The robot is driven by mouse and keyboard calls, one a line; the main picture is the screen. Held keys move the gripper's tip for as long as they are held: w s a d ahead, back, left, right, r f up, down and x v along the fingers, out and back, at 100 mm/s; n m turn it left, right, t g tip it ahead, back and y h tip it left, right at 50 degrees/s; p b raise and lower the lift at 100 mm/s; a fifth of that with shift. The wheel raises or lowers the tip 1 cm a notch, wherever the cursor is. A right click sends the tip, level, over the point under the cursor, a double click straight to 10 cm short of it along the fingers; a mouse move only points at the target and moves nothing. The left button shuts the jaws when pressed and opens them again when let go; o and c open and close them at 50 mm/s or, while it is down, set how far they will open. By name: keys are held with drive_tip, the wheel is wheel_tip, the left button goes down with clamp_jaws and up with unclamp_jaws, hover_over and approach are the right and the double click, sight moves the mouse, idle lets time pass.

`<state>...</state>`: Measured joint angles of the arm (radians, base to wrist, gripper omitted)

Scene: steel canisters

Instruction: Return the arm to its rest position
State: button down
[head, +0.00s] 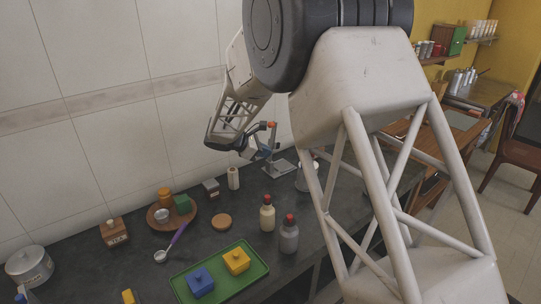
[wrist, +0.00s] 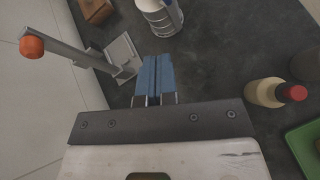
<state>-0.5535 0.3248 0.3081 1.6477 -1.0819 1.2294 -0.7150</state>
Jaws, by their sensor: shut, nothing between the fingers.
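My gripper (head: 264,152) hangs in the air over the back of the dark counter in the head view, near a metal stand with an orange-red knob. In the wrist view, my gripper (wrist: 152,62) has its two blue fingers together with nothing between them. A steel canister (wrist: 158,14) with a blue part stands beyond the fingertips, apart from them. A pale canister, partly hidden by my arm, shows in the head view (head: 303,180). Another steel canister (head: 29,266) with a label stands at the far left of the counter.
The metal stand (head: 280,168) is close to my gripper; its orange knob (wrist: 32,47) is at left in the wrist view. Two red-capped bottles, one cream (head: 267,216) and one grey (head: 289,238), stand near a green tray (head: 240,272). The tiled wall (head: 110,120) is behind.

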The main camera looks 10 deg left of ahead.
drive_tip(key=shift+r, duration=0.1)
idle(0.3)
drive_tip(key=s+d+r+m+g+y, duration=0.2)
drive_tip(key=s+d+r+m, duration=0.35)
drive_tip(key=s+d, duration=0.55)
drive_tip(key=s+d+r+m+g+y, duration=0.2)
drive_tip(key=s+d+r+m, duration=0.4)
drive_tip(key=s+d, duration=0.5)
drive_tip(key=s+d+m+y, duration=0.3)
drive_tip(key=s+d+m, duration=0.2)
drive_tip(key=s, duration=0.9)
drive_tip(key=s+d+m+t+y, duration=0.1)
drive_tip(key=s+d+m, duration=0.4)
drive_tip(key=s, duration=0.9)
drive_tip(key=shift+d+y, duration=0.2)
drive_tip(key=shift+y, duration=0.7)
drive_tip(key=shift+s+r, duration=0.1)
